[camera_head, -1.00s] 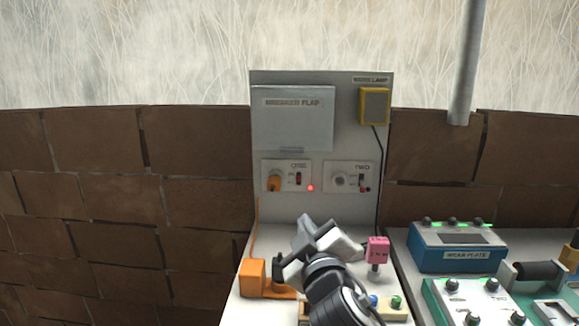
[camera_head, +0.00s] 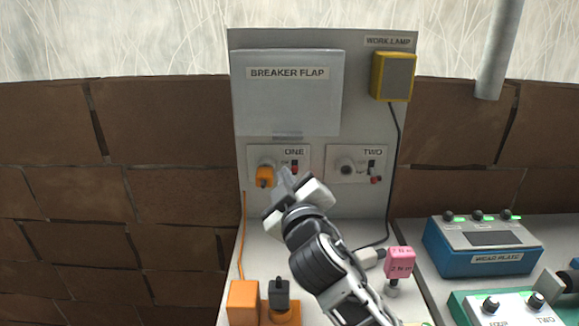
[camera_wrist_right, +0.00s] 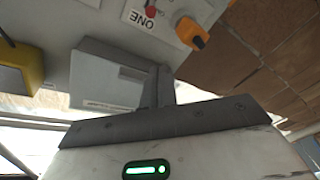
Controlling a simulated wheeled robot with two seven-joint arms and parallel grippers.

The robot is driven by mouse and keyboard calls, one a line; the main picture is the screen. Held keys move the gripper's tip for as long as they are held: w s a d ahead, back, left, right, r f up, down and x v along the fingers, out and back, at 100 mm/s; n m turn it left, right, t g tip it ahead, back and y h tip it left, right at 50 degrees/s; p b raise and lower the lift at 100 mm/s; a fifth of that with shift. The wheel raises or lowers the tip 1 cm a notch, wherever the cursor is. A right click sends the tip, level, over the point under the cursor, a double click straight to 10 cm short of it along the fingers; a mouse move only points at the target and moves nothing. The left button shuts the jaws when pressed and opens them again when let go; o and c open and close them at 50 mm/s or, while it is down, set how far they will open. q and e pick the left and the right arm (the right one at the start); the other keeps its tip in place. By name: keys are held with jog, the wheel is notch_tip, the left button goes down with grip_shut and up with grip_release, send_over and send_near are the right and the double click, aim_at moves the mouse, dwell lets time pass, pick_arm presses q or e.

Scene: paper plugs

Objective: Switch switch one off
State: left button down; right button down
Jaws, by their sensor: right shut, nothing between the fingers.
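Panel ONE (camera_head: 253,154) is on the upright board, with an orange plug (camera_head: 264,177) in its socket. Switch one (camera_head: 294,167), small with dark and red parts, is right of the plug under the label ONE. My right gripper (camera_head: 284,178) is shut and empty, its tips just below switch one; I cannot tell whether they touch it. In the right wrist view the shut fingers (camera_wrist_right: 160,86) point towards the inverted ONE label (camera_wrist_right: 142,19) and the orange plug (camera_wrist_right: 191,33). The switch is only partly visible there at the top edge. My left gripper is not in view.
Panel TWO (camera_head: 340,175) is to the right. The breaker flap (camera_head: 293,105) is above, and the yellow work lamp (camera_head: 393,77) is upper right. A pink tagged piece (camera_head: 399,262), a blue box (camera_head: 480,250) and an orange block (camera_head: 243,302) stand below.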

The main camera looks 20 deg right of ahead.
aim_at(295, 169)
jog(key=w+r+p, duration=0.1)
jog(key=w, duration=0.9)
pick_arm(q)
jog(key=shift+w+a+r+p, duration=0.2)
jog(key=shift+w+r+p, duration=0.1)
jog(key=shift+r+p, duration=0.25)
pick_arm(e)
jog(key=d+f, duration=0.1)
jog(key=s+d+f, duration=0.1)
jog(key=d+f, duration=0.1)
jog(key=shift+s, duration=0.35)
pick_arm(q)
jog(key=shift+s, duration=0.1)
pick_arm(e)
jog(key=shift+f, duration=0.1)
